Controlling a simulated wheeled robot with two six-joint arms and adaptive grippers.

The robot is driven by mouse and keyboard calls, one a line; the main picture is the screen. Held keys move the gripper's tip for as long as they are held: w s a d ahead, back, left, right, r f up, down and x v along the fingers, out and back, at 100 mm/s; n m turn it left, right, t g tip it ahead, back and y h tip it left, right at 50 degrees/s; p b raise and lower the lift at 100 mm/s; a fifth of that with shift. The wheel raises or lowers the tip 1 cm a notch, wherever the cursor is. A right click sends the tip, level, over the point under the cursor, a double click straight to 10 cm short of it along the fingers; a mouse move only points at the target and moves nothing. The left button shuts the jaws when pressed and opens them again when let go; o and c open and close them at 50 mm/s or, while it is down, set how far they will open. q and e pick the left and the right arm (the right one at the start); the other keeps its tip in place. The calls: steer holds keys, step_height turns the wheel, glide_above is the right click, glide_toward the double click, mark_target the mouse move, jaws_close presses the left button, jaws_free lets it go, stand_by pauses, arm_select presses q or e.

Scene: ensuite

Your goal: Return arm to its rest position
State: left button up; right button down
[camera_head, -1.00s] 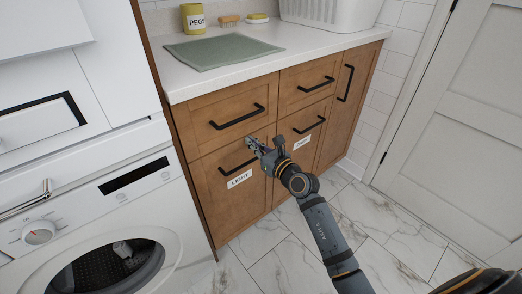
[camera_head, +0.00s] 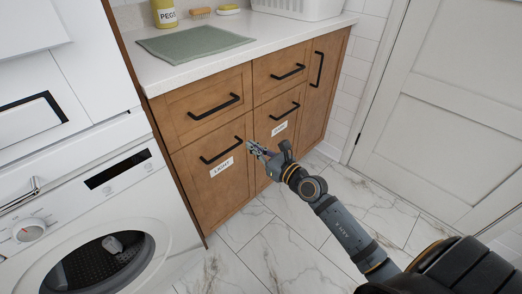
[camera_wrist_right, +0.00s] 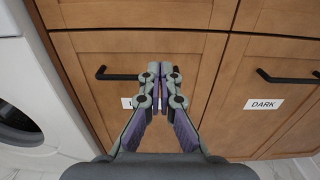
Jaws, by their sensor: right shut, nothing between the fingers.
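My right gripper (camera_head: 256,149) is in front of the wooden cabinet (camera_head: 207,175), just right of the lower-left drawer's black handle (camera_head: 222,150) and its LIGHT label (camera_head: 222,167). In the right wrist view the gripper (camera_wrist_right: 160,70) has its fingers together, with nothing between them. There the fingers cover part of the LIGHT label and the right end of that handle. The drawer fronts look closed. My right arm (camera_head: 345,230) reaches in from the lower right. My left gripper is not in view.
A washing machine (camera_head: 75,215) stands on the left. The counter (camera_head: 165,75) holds a green cloth (camera_head: 195,41), a PEGS tub (camera_head: 165,12), a brush (camera_head: 200,11) and a white basket (camera_head: 300,8). A white door (camera_head: 440,110) is at right. The marble floor (camera_head: 240,225) is clear.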

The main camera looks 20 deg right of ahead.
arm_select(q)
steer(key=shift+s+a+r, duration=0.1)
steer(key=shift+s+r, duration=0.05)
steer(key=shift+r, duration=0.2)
arm_select(e)
steer(key=v, duration=0.3)
steer(key=shift+s+r, duration=0.15)
